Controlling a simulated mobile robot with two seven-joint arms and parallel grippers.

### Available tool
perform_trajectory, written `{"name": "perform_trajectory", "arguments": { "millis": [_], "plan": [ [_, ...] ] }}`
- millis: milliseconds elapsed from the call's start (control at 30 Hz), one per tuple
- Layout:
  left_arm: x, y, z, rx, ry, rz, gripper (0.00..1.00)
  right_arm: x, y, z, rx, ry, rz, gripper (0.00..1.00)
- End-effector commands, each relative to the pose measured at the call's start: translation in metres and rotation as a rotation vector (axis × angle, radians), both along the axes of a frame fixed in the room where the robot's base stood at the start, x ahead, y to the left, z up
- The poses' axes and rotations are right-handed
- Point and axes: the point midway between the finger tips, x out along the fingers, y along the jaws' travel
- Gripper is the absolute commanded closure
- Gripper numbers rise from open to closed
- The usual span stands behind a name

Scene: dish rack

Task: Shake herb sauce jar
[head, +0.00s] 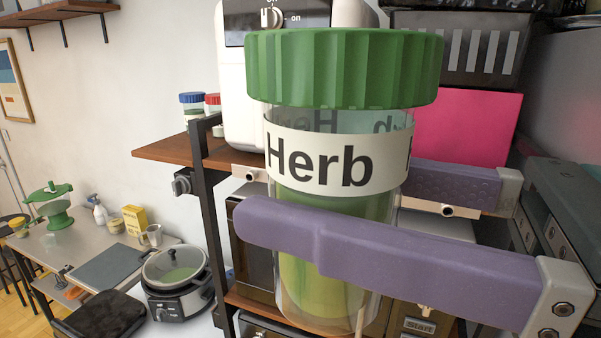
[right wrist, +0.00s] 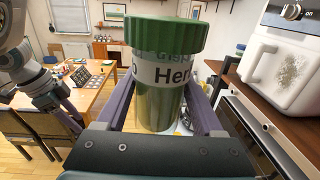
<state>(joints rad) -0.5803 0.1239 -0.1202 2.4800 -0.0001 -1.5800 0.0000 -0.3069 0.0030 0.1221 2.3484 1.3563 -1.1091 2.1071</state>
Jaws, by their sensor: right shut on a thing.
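The herb sauce jar (head: 335,240) is large and close in the head view. It is clear, with a green ribbed lid (head: 345,68), a white label reading "Herb" (head: 335,163) and green sauce inside. My right gripper (head: 330,215) comes in from the right and is shut on the jar, with one purple finger in front and one behind. The jar is held upright in the air. It also shows between the fingers in the right wrist view (right wrist: 163,100). My left gripper is not in the head view; an arm of mine at the left of the right wrist view shows no clear fingertips.
A wooden shelf (head: 165,147) behind the jar holds a white appliance (head: 238,85) and small blue- and red-lidded jars (head: 192,104). A pink box (head: 468,130) stands behind right. A counter at lower left bears a cooker (head: 176,275) and a grey board (head: 108,265).

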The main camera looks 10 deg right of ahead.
Motion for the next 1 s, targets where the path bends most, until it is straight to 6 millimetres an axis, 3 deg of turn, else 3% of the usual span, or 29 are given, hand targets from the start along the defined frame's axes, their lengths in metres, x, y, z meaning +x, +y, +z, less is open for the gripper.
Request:
{"name": "perform_trajectory", "arguments": {
  "millis": [167, 400, 567, 667, 900, 1000],
  "plan": [
    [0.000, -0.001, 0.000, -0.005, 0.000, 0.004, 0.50, 0.000, 0.010, 0.001, 0.001, -0.003, -0.001, 1.00],
    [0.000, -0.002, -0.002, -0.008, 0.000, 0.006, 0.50, 0.000, -0.032, -0.001, -0.004, -0.001, -0.002, 1.00],
    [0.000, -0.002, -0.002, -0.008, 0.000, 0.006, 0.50, 0.000, -0.046, 0.001, 0.000, -0.004, -0.001, 1.00],
    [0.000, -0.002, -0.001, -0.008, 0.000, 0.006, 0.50, 0.000, -0.037, 0.002, 0.003, -0.002, 0.002, 1.00],
    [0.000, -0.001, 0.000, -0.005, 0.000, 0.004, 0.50, -0.001, 0.005, 0.002, 0.004, -0.003, 0.002, 1.00],
    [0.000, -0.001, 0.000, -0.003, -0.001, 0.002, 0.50, 0.000, 0.012, 0.002, 0.003, -0.003, -0.001, 1.00]
  ]
}}
